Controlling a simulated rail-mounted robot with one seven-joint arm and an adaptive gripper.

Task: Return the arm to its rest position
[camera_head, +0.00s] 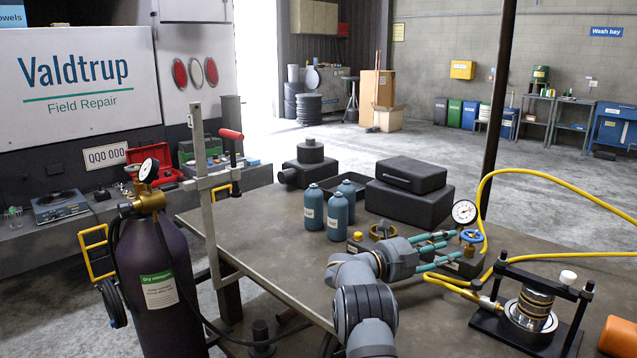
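My grey arm (362,300) rises from the bottom centre of the head view and bends right over the metal workbench (265,258). Its wrist (400,258) is above the bench, just left of a dark block with a blue handwheel (472,237) and a round gauge (464,212). Teal bars show at the wrist's right side, close to this block. I see no object clearly held.
Teal bottles (313,207) and black housings (408,190) stand at the bench's back. A press fixture (530,308) stands at right, with yellow hoses (552,257) nearby. A dark gas cylinder (158,285) and an upright metal post (203,190) are at left. The bench's left-middle is clear.

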